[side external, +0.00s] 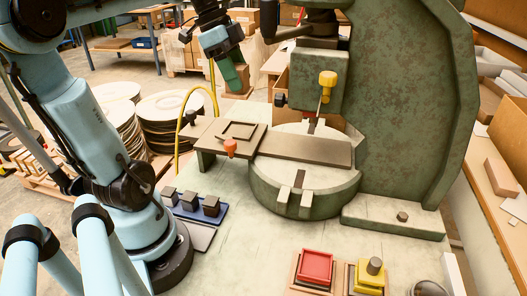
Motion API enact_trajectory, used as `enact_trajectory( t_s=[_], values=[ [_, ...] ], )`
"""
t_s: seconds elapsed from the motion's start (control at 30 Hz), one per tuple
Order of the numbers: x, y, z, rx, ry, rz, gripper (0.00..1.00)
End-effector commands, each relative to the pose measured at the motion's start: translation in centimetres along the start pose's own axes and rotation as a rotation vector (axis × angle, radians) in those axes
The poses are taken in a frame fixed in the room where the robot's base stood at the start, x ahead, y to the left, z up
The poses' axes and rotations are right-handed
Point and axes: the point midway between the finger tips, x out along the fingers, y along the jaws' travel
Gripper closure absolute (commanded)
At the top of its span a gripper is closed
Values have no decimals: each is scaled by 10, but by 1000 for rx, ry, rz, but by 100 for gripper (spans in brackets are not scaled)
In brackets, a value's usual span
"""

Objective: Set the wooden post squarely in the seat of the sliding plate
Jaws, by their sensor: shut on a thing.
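My gripper (236,80) is in the upper middle of the side external view, tilted, with green fingers shut on the wooden post (238,93). Only a small brown part of the post shows below the fingers; the rest is hidden. The sliding plate (213,141) juts out left of the press's round bed. Its seat (239,131) is a raised square frame on top and looks empty. The post is above the seat in the picture; its exact height and offset from the seat I cannot tell. An orange knob (230,148) sits at the plate's front edge.
The green press frame (408,100) rises at the right, its ram with a yellow knob (327,82) over the round bed (305,180). A yellow hose (182,125) arches left of the plate. Dark blocks (211,205) stand on a blue tray. A red button (315,266) is in front.

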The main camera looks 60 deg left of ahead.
Motion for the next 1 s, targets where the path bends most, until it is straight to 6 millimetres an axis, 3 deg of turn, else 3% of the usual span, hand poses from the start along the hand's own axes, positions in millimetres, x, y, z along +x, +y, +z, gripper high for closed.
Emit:
enact_trajectory(
  t_s=[0.13,0.4,1.0],
  values=[
    [7,-4,6,19,0,7,81],
    [43,-4,22,21,-1,7,81],
    [91,-4,41,19,-2,6,81]
  ],
)
